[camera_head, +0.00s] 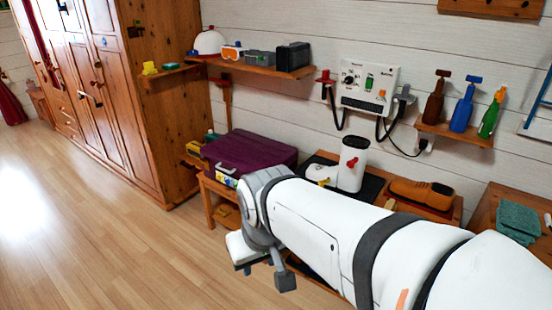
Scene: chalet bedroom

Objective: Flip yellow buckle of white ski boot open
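The white ski boot (354,166) stands upright on a dark mat on the wooden bench by the wall. A red buckle shows on its shaft, and a small yellow buckle (324,181) shows low on its foot part. The yellow buckle is small, and I cannot tell whether it is open or shut. My arm passes in front of the boot's lower edge. My gripper (264,269) points down at the arm's end, in front of the bench and left of the boot in the picture, apart from it. Its finger opening is not clear.
A purple case (250,157) sits left of the boot, and an orange-brown shoe-like object (421,194) sits right of it. A control panel (369,87) with cables and a bottle shelf (455,135) are on the wall. The wooden floor at left is clear.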

